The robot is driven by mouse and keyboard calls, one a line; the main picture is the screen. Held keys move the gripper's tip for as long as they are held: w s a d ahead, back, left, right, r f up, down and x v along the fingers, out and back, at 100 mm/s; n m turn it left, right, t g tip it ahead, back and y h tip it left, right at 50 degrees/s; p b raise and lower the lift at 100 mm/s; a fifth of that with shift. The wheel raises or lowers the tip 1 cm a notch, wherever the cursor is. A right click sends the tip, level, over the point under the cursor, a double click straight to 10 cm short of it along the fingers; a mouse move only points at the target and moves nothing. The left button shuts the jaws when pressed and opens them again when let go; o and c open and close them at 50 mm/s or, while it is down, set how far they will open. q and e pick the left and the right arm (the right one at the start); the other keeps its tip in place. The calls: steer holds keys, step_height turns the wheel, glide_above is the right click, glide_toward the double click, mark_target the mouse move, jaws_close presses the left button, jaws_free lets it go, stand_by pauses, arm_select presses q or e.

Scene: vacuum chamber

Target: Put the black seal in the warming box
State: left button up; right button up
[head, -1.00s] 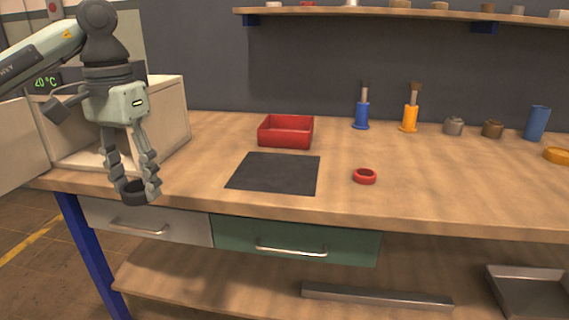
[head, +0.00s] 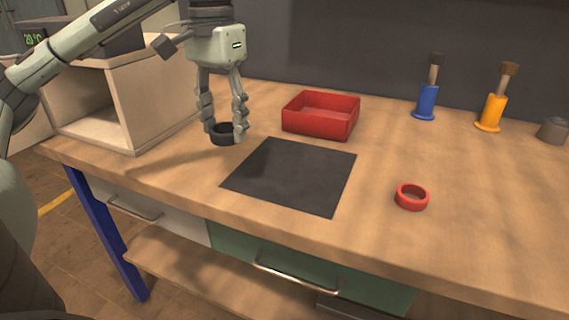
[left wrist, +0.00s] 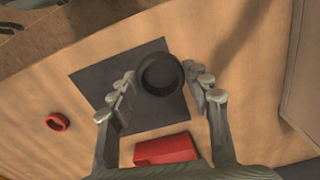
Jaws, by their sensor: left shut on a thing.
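My left gripper (head: 225,130) is shut on the black seal (head: 223,139), a dark ring held at its fingertips. It hangs to the right of the warming box, by the back left side of the black mat; its exact height above the bench is hard to tell. The left wrist view shows the seal (left wrist: 160,74) between the fingers with the mat behind it. The warming box (head: 150,112) is a pale wooden box with an open front at the left of the bench. Its visible interior looks empty. My right gripper is not in view.
A black mat (head: 290,175) lies flat on the bench. A red tray (head: 320,125) stands behind it and a red ring (head: 412,197) lies to its right. Blue (head: 426,102) and orange (head: 491,112) tools stand at the back. Bench between box and mat is clear.

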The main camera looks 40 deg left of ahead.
arm_select(q)
steer(key=b, duration=0.2)
glide_toward(274, 175)
steer(key=shift+s+a+f, duration=0.3)
steer(key=shift+s+a, duration=0.05)
steer(key=shift+s, duration=0.15)
steer(key=shift+s+a+f, duration=0.25)
steer(key=shift+s+a, duration=0.05)
steer(key=shift+s, duration=0.15)
steer(key=shift+w+d+f+p, duration=0.4)
steer(key=shift+w+d, duration=0.1)
steer(key=shift+w, duration=0.3)
steer(key=shift+w+d+f, duration=0.1)
steer(key=shift+w+f, duration=0.05)
steer(key=shift+f, duration=2)
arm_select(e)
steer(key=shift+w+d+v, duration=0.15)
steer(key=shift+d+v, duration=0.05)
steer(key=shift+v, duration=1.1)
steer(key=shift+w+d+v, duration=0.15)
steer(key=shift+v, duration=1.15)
arm_select(q)
steer(key=shift+f, duration=0.15)
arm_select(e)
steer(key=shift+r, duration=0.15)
